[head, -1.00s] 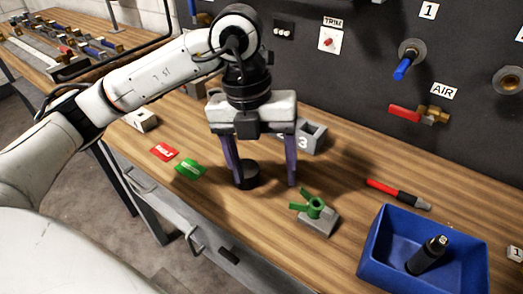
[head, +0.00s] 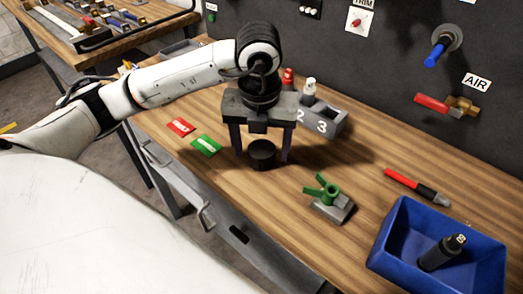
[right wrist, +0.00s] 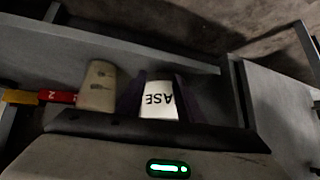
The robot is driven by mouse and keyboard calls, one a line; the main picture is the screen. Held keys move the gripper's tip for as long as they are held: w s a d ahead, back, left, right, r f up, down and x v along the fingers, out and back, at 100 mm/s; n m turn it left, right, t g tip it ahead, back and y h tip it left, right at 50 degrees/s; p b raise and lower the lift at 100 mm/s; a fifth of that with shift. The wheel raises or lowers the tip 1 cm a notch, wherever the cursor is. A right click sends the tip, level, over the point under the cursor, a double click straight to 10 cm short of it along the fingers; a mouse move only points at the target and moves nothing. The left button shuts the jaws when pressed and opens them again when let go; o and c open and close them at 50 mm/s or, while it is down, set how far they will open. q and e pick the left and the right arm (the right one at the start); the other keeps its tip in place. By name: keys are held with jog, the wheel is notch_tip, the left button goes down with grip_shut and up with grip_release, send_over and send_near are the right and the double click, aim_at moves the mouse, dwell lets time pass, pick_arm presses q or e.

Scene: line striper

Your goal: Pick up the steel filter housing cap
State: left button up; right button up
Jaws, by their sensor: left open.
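A short dark round cylinder (head: 262,154), which looks like the filter housing cap, stands on the wooden bench in the head view. My left gripper (head: 260,157) is above it with its fingers spread, one on each side of the cylinder. The fingers look apart from it, and the gripper is open. In the right wrist view, my right gripper (right wrist: 158,100) has a white piece lettered "ASE" (right wrist: 159,100) between its dark fingers. I cannot tell whether they grip it.
A green-handled valve (head: 329,195) stands right of the cylinder. A blue bin (head: 400,262) holds a black bottle (head: 441,252). A red-and-black pen-like tool (head: 416,186), red card (head: 181,127), green card (head: 206,145) and numbered grey rack (head: 322,122) are on the bench.

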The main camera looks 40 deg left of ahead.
pick_arm(q)
jog(key=shift+w+f, duration=0.1)
jog(key=shift+f, duration=0.15)
jog(key=c, duration=1.2)
